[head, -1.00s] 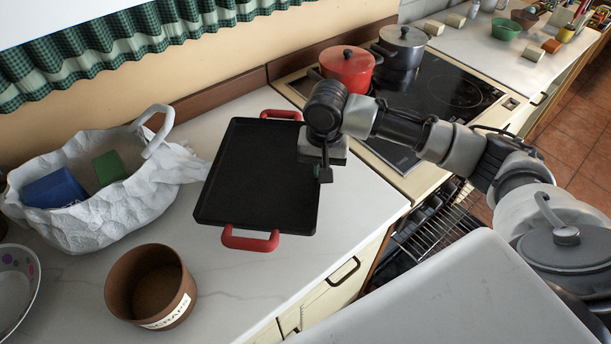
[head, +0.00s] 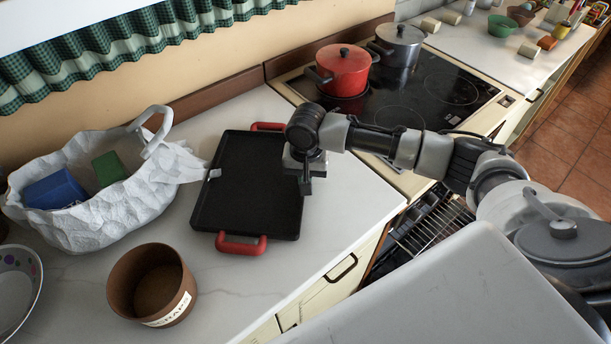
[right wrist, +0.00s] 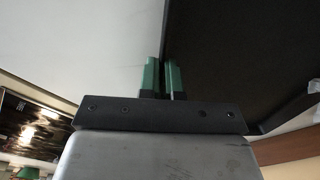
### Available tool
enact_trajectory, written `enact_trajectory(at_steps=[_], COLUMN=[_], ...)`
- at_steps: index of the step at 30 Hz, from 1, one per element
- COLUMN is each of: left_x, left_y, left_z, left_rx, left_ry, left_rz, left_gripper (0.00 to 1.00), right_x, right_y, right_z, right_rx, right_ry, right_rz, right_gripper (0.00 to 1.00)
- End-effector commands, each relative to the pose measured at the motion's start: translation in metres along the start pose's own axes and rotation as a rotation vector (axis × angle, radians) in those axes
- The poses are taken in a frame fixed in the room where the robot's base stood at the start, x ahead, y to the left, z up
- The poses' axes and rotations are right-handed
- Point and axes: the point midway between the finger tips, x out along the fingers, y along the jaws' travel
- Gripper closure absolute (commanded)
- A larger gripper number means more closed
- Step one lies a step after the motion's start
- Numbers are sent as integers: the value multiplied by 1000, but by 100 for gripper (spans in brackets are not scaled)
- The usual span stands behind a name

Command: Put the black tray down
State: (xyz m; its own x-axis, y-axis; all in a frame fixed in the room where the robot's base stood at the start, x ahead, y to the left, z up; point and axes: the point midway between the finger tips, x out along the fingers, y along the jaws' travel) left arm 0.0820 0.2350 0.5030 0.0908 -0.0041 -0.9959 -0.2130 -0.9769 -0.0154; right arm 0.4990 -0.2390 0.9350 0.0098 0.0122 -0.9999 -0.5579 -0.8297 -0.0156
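The black tray (head: 250,190) is rectangular with red handles at its two ends. In the head view it lies level over the white counter, low and close to the surface; I cannot tell whether it touches. My right gripper (head: 305,187) is at the middle of the tray's right long edge. In the right wrist view, the green fingertips (right wrist: 162,75) stand close together on either side of the rim of the dark tray (right wrist: 240,50), shut on it. My left gripper is not in view.
A crumpled white bag (head: 95,215) stands left of the tray, its tip overlapping the tray's left edge. A brown scraps pot (head: 150,285) is in front. The hob, with a red pot (head: 343,72) and a grey pot (head: 400,45), is behind right. Bare counter (head: 340,195) lies to the right.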

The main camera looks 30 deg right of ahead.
Motion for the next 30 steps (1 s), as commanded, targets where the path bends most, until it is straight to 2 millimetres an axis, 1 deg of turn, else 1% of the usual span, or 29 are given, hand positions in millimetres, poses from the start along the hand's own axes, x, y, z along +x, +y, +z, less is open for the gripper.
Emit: enact_trajectory(at_steps=[1,3,5,6,14,17,20,30], left_x=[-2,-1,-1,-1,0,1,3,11], left_y=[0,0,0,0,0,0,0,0], left_z=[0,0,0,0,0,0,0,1], left_rx=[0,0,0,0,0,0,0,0], left_ry=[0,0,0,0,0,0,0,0], left_rz=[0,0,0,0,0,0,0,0], left_gripper=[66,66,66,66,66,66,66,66], right_x=[0,2,2,2,1,-3,-16,-87], right_y=[-1,0,0,0,0,0,0,-1], right_z=[0,0,0,0,0,0,0,-1], right_rx=[0,0,0,0,0,0,-1,0], right_ry=[0,-1,-1,-1,0,1,1,2], right_rz=[-4,0,0,0,0,0,-2,-3], right_gripper=[100,87,78,71,70,70,70,70])
